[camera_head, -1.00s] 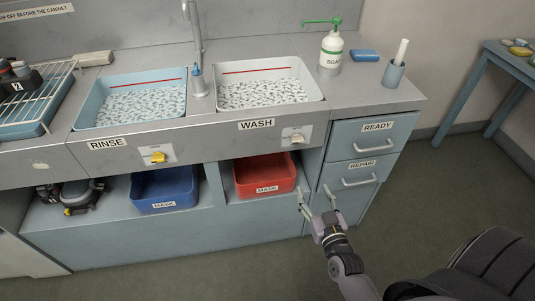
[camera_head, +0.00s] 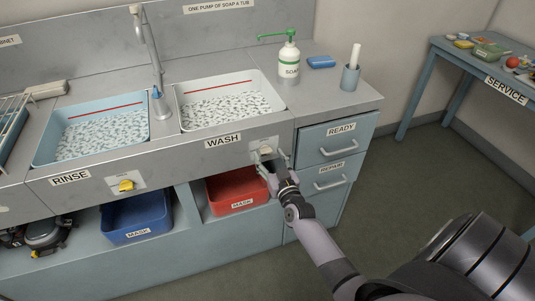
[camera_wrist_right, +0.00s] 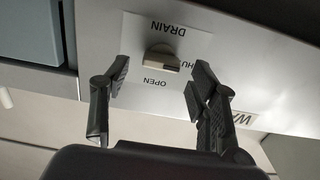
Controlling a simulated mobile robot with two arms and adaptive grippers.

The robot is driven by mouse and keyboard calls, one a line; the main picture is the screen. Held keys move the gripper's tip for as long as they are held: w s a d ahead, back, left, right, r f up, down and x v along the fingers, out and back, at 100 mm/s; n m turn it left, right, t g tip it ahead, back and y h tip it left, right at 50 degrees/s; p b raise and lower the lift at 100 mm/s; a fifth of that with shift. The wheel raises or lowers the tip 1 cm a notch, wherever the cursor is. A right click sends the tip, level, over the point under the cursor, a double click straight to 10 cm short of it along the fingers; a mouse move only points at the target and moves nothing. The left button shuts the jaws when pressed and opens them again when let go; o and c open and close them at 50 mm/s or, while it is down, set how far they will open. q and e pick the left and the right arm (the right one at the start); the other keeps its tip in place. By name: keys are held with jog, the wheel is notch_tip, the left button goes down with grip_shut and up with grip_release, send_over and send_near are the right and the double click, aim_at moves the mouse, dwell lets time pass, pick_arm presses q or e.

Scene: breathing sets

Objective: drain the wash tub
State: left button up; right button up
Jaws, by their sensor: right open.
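The wash tub (camera_head: 225,108) is the white basin set in the counter, with a red line on its back wall and a speckled grey-white surface inside. Its drain knob (camera_head: 266,151) is pale and sits on a white plate on the counter front, right of the WASH label. In the right wrist view the knob (camera_wrist_right: 162,61) lies between the fingertips, by a plate (camera_wrist_right: 185,45) lettered DRAIN and OPEN. My right gripper (camera_head: 273,162) is open around the knob, with gaps on both sides; it also shows in the right wrist view (camera_wrist_right: 160,75). My left gripper is not in view.
The rinse tub (camera_head: 95,138) has a yellow knob (camera_head: 126,186) on the front. Below stand a blue bin (camera_head: 137,217) and a red bin (camera_head: 236,190). Drawers (camera_head: 336,150) with handles are right of my gripper. A soap bottle (camera_head: 289,62) stands on the counter.

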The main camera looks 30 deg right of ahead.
aim_at(266, 151)
jog(key=shift+x, duration=1)
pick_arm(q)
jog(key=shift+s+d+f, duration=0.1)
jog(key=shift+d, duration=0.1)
pick_arm(e)
jog(key=shift+w, duration=0.1)
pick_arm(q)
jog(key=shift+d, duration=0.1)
pick_arm(e)
jog(key=shift+c, duration=0.6)
jog(key=c, duration=1)
jog(key=shift+c, duration=0.2)
